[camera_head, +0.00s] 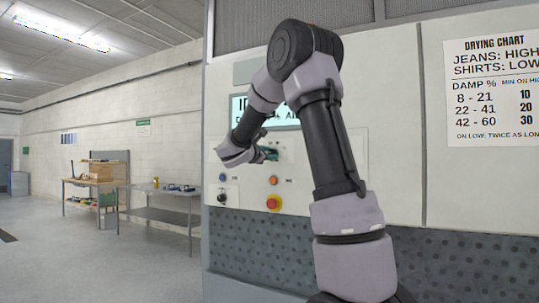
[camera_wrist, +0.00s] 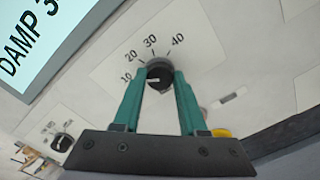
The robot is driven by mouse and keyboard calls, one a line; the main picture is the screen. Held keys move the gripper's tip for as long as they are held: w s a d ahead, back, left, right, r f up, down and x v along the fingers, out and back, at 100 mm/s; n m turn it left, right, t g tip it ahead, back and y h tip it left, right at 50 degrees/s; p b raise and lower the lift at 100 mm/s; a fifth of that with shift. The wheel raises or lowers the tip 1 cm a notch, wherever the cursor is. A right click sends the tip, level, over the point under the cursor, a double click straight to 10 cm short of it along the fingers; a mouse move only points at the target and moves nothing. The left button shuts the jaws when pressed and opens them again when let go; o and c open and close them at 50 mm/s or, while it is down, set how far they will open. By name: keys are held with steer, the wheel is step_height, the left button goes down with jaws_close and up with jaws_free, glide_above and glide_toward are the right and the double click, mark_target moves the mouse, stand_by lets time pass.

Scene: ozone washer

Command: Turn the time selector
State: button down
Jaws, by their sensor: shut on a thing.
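The time selector (camera_wrist: 158,77) is a round dark knob on the white panel, with marks 10, 20, 30 and 40 around it. In the wrist view the white line on its face points left, a little below the mark 10. My gripper (camera_wrist: 160,80) has its two green fingers shut on the knob, one on each side. In the head view my gripper (camera_head: 268,154) is at the panel, and my arm and gripper hide most of the knob.
A display screen (camera_head: 239,108) sits above, partly behind my arm; in the wrist view the screen (camera_wrist: 45,35) reads "DAMP 3". A second knob (camera_head: 222,197), an orange button (camera_head: 273,180) and a red button on yellow (camera_head: 273,203) are lower on the panel. Tables (camera_head: 165,190) stand far left; the floor between is free.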

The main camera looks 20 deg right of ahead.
steer(key=m, duration=0.3)
steer(key=shift+m, duration=0.3)
steer(key=shift+f+m, duration=0.1)
steer(key=shift+m, duration=1.7)
steer(key=shift+c, duration=2.2)
jaws_free()
steer(key=v, duration=1.1)
steer(key=shift+d, duration=0.15)
